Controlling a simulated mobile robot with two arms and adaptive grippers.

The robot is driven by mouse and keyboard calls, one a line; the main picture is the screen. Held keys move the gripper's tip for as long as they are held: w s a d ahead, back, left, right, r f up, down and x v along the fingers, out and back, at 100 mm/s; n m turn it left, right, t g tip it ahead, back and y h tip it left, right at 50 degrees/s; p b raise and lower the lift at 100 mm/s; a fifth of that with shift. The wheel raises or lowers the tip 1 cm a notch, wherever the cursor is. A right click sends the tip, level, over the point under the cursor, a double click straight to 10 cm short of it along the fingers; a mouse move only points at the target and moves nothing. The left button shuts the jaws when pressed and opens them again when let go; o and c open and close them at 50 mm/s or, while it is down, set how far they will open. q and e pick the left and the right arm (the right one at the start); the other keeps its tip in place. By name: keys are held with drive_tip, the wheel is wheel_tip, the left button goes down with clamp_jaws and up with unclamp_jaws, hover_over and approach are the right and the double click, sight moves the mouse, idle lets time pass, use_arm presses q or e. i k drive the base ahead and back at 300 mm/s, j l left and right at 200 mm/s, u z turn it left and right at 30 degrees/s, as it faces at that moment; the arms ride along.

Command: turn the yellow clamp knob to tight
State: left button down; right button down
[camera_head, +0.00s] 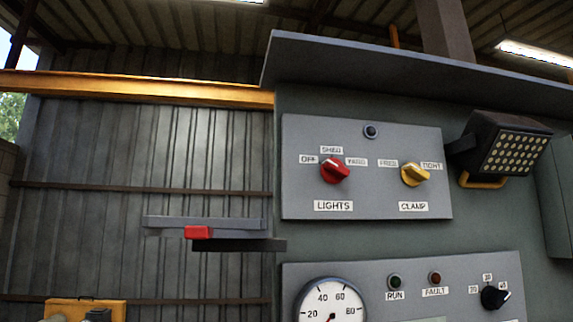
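The yellow clamp knob (415,174) sits on the right half of the upper grey panel (375,205), above a label reading CLAMP. A label reading FREE is at its upper left and a label reading TIGHT at its upper right. A pale mark on the knob seems to lie toward its upper left, but it is too small to read surely. Neither of my grippers is in view, and nothing touches or covers the knob.
A red LIGHTS knob (335,171) is left of the clamp knob, and a small dark lamp (370,131) is above. A floodlight (507,148) juts out at right. Below is a panel with a gauge (332,309) and black dial (494,297). A red-gripped lever (199,232) is at left.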

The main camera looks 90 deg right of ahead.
sight(411, 174)
drive_tip(key=i+z, duration=0.3)
drive_tip(key=i+j+z, duration=0.15)
drive_tip(key=i+z, duration=0.3)
drive_tip(key=z, duration=0.35)
drive_tip(key=i+z, duration=0.15)
drive_tip(key=z, duration=0.3)
drive_tip(key=i+j+z, duration=0.1)
drive_tip(key=z, duration=0.4)
drive_tip(key=i+j+z, duration=0.15)
drive_tip(key=z, duration=0.3)
drive_tip(key=i+j+z, duration=0.1)
drive_tip(key=z, duration=0.3)
drive_tip(key=i+j+z, duration=0.1)
drive_tip(key=z, duration=0.3)
drive_tip(key=i+j+z, duration=0.15)
drive_tip(key=z, duration=0.25)
drive_tip(key=j+z, duration=0.2)
drive_tip(key=z, duration=0.25)
drive_tip(key=i+j+z, duration=0.1)
drive_tip(key=j+z, duration=0.15)
drive_tip(key=z, duration=0.15)
